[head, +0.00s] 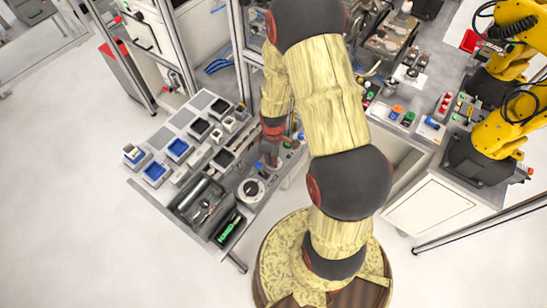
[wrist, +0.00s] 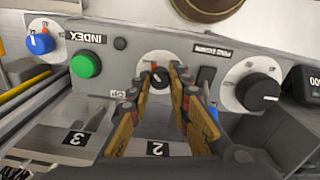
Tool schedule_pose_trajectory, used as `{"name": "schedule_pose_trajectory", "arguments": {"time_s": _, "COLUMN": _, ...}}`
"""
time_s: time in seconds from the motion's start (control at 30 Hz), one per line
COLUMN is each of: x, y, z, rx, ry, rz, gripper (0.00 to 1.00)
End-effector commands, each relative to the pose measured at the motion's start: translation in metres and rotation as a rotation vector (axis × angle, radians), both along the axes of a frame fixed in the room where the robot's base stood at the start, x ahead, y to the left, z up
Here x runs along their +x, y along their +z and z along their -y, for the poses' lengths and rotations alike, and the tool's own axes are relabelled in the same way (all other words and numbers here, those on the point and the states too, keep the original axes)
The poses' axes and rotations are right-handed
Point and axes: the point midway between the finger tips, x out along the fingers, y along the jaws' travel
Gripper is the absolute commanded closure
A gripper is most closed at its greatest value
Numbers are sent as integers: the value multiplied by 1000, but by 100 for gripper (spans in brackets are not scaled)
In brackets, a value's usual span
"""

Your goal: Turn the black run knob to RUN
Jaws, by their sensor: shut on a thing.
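The black knob (wrist: 158,77) sits on a round white dial on a grey control panel, in the middle of the wrist view. My gripper (wrist: 160,76) has one fingertip on each side of this knob and is shut on it. The fingers hide parts of the dial, and I cannot read a RUN mark. Small red-orange marks show at the dial beside the fingertips. In the head view my gripper (head: 271,160) reaches down to the panel by the bench edge. The knob is hidden there.
In the wrist view, a green button (wrist: 86,64) and a blue knob (wrist: 40,43) are to the left. A larger black knob (wrist: 258,90) on a white dial is close on the right. In the head view, a bench (head: 165,200) with trays lies left of my arm.

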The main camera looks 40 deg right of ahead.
Motion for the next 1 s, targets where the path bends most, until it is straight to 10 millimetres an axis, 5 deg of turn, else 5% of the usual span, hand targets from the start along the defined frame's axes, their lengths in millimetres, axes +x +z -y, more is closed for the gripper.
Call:
{"name": "schedule_pose_trajectory", "arguments": {"time_s": 0.57, "x": 0, "y": 0, "z": 0, "rx": 0, "ry": -35, "rz": 0, "gripper": 100}}
{"name": "schedule_pose_trajectory", "arguments": {"time_s": 1.0, "x": 0, "y": -1, "z": 0, "rx": 0, "ry": -344, "rz": 0, "gripper": 100}}
